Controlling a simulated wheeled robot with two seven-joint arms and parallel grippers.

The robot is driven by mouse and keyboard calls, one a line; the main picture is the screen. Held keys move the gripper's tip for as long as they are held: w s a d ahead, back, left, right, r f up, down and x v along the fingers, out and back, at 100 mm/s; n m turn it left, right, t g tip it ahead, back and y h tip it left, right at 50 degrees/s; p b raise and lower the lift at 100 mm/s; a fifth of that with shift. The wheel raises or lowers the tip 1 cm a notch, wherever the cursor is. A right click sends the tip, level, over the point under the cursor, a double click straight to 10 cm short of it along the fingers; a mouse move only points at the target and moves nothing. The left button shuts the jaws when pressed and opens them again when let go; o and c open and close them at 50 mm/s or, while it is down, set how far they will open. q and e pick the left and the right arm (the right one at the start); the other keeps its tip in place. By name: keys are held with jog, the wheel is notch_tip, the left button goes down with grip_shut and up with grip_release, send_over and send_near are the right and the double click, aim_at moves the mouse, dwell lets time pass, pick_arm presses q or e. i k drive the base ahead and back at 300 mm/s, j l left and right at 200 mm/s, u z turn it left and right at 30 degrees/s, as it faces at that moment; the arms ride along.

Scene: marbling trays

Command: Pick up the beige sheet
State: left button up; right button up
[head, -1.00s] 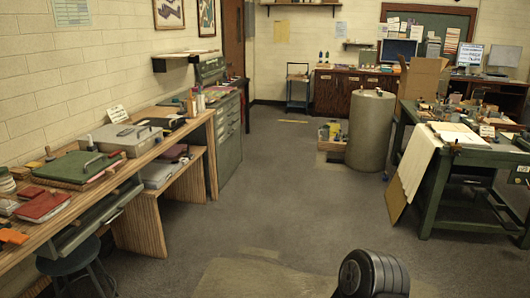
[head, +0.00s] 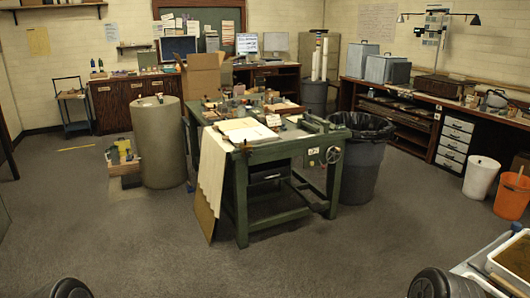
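A long beige sheet (head: 213,165) hangs over the left edge of a green work table (head: 270,157) in the middle of the room, its lower end clear of the floor. A flat pale sheet or open book (head: 246,130) lies on the table top beside it. I cannot tell whether a different beige sheet lies elsewhere. Neither of my grippers is in view. Only dark rounded parts of mine show at the bottom edge, far from the table.
A tan board (head: 206,212) leans against the table's left side. A grey cylinder (head: 160,145) stands left of it, a black-lined bin (head: 362,165) right. A filled tray (head: 516,258) is at bottom right. The floor (head: 150,235) before the table is open.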

aim_at(227, 125)
jog(key=i+z, duration=0.15)
jog(key=i, duration=1.85)
jog(key=i+u, duration=0.1)
jog(key=i, duration=0.45)
jog(key=i+l+u, duration=0.1)
jog(key=i, duration=0.45)
jog(key=i+l+u, duration=0.1)
jog(key=i, duration=0.45)
jog(key=i+l+u, duration=0.1)
jog(key=i+l, duration=0.2)
jog(key=i, duration=0.25)
